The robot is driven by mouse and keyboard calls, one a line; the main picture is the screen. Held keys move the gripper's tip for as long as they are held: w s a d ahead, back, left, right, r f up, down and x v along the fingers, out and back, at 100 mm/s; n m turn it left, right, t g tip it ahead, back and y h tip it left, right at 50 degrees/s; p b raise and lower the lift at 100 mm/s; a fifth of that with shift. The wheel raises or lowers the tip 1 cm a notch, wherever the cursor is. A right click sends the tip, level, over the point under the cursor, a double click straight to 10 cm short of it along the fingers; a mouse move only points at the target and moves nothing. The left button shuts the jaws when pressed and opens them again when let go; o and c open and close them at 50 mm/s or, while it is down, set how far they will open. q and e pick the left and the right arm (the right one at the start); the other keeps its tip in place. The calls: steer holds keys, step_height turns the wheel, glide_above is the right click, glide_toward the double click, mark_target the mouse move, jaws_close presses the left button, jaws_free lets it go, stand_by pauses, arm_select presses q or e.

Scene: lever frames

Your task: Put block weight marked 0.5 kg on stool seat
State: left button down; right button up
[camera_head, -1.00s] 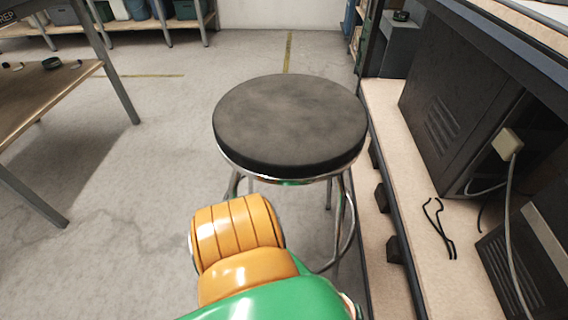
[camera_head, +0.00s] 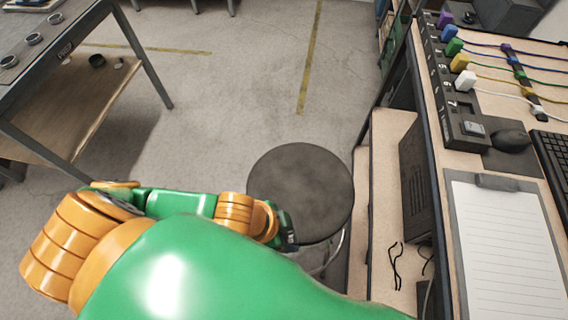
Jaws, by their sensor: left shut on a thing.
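The stool has a round dark grey seat (camera_head: 310,180) and metal legs, and it stands in the lower middle of the head view. My left gripper (camera_head: 289,236) is small and dark at the near left edge of the seat, partly behind my own green and orange arm. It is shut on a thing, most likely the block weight. That thing is too small and hidden to make out, and no 0.5 kg marking can be read. I cannot tell whether it touches the seat. The bare part of the seat looks empty. My right gripper is not in view.
A workbench (camera_head: 463,205) on the right holds a clipboard (camera_head: 510,245), a keyboard, a mouse and a strip with coloured plugs (camera_head: 453,80). Its lower shelf and a dark case (camera_head: 418,185) are close beside the stool. A table (camera_head: 50,60) stands at the left. Open floor lies beyond the stool.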

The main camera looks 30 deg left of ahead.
arm_select(q)
steer(key=w+f+b, duration=0.4)
steer(key=b, duration=0.3)
steer(key=p, duration=0.1)
glide_toward(303, 202)
step_height(303, 202, up, 2)
steer(key=s+d, duration=0.2)
steer(key=w+f, duration=0.1)
steer(key=f, duration=0.1)
steer(key=w+f, duration=0.1)
steer(key=f, duration=0.1)
steer(key=w+f+b, duration=0.1)
steer(key=f, duration=0.1)
steer(key=shift+w+a+f, duration=0.15)
steer(key=shift+w+f, duration=0.1)
steer(key=shift+f, duration=0.5)
steer(key=shift+f, duration=0.15)
steer(key=shift+c, duration=0.5)
jaws_free()
